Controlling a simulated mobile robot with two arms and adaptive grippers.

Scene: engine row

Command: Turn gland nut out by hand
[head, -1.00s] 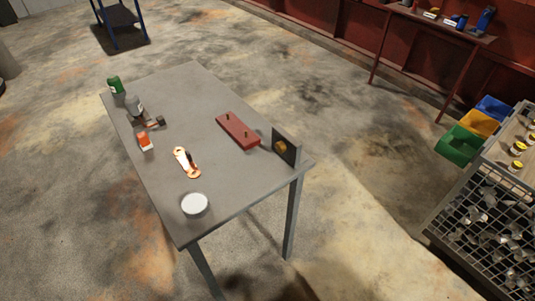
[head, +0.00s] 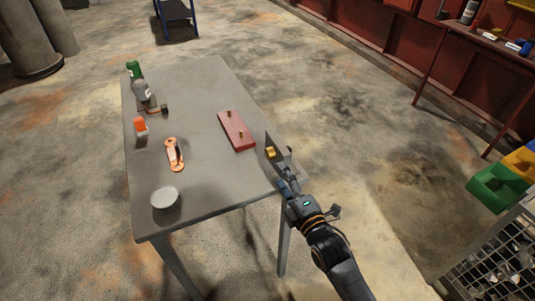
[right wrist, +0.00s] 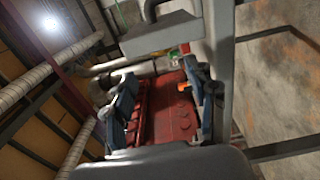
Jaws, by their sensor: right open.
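The brass gland nut (head: 271,153) sits on an upright dark plate (head: 279,148) at the right edge of the grey table. My right gripper (head: 284,184) is at the table's edge, just below the plate in the head view. In the right wrist view its blue-grey fingers (right wrist: 167,105) stand apart, with nothing held between them. I cannot make out the nut in the wrist view. Contact between gripper and plate cannot be told. My left gripper is out of view.
A green bin (head: 496,187) stands right.

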